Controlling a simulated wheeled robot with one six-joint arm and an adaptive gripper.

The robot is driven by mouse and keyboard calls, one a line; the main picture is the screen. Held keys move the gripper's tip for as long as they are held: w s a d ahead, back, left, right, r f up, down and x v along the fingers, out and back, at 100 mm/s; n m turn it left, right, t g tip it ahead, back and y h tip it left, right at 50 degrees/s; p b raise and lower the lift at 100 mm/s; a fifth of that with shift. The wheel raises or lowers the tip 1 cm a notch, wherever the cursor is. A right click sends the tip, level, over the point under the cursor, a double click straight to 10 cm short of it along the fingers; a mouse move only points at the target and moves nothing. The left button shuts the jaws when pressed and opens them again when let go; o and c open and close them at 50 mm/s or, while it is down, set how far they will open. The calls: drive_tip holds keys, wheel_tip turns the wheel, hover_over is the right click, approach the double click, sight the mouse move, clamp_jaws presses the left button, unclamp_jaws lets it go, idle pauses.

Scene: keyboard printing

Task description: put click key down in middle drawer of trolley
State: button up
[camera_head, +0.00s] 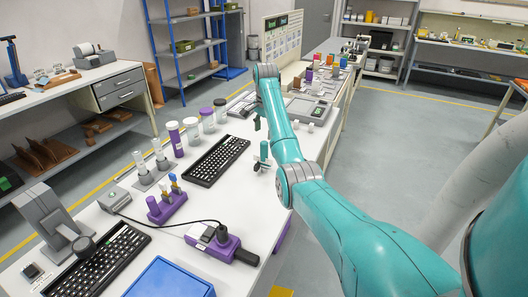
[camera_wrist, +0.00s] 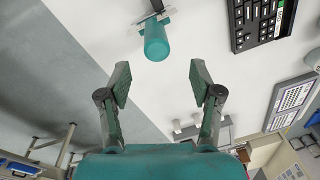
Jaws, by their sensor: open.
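My gripper (camera_wrist: 158,82) is open and empty in the wrist view, with its two dark fingers spread. Ahead of it is a teal cylinder-shaped handle (camera_wrist: 156,42) with grey and dark parts at its far end; I cannot tell for sure that it is the click key. It is apart from the fingers. In the head view the teal piece (camera_head: 264,151) is on the white bench, right of a black keyboard (camera_head: 212,161), below my gripper (camera_head: 257,122). I cannot make out the trolley or its middle drawer.
Jars, a purple holder (camera_head: 167,207), a purple-grey device (camera_head: 221,243) and a blue tray (camera_head: 172,279) crowd the white bench (camera_head: 262,192). A grey unit with drawers (camera_head: 118,88) is under the left bench. Grey floor (camera_head: 400,140) is open at right.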

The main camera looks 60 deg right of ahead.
sight(263, 153)
drive_tip(key=n, duration=0.2)
drive_tip(key=f+n, duration=0.1)
drive_tip(key=n, duration=0.1)
drive_tip(key=shift+s+a+t+h, duration=0.15)
drive_tip(key=shift+s+t+h, duration=0.15)
drive_tip(key=shift+t+h, duration=0.1)
drive_tip(key=shift+s+a+f+n, duration=0.15)
drive_tip(key=shift+s+f+n, duration=0.05)
drive_tip(key=shift+n, duration=0.9)
drive_tip(key=n, duration=0.2)
drive_tip(key=s+n+t+h, duration=0.1)
drive_tip(key=n, duration=0.1)
drive_tip(key=a+n, duration=0.1)
drive_tip(key=shift+s+f+n+t+h, duration=0.2)
drive_tip(key=shift+n+t+h, duration=0.1)
drive_tip(key=shift+n, duration=0.1)
drive_tip(key=x, duration=1)
drive_tip(key=shift+w+a+f, duration=0.15)
drive_tip(key=shift+w+f, duration=0.1)
drive_tip(key=shift+f, duration=0.1)
clamp_jaws()
